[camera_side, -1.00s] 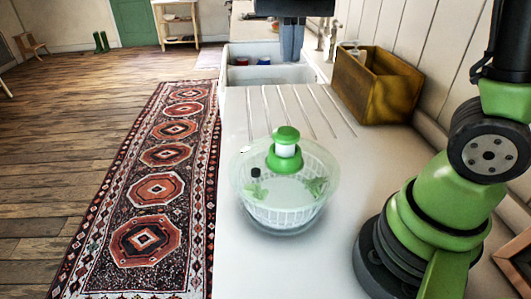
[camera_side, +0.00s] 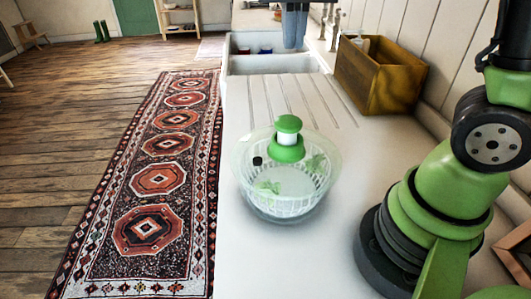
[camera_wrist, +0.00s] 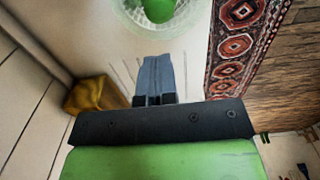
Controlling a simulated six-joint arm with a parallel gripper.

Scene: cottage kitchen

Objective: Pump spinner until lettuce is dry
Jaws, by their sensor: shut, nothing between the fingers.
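The salad spinner (camera_side: 286,205) stands upright on the white counter. It has a clear bowl, a white basket inside and a clear lid. Its green pump knob (camera_side: 289,124) is raised, with a white stem showing below it. Green lettuce leaves (camera_side: 268,187) lie inside; I cannot tell how wet they are. My gripper (camera_side: 295,42) is shut and empty, above and behind the spinner near the sink, cut off by the top edge. In the wrist view my shut gripper (camera_wrist: 157,60) points towards the spinner (camera_wrist: 124,18), which is partly out of frame, and does not touch it.
A wooden box (camera_side: 380,78) stands at the wall on the right. The sink (camera_side: 270,64) with small cups lies behind the grooved drainer (camera_side: 300,98). A wooden frame (camera_side: 515,250) is at the right edge. The counter around the spinner is clear.

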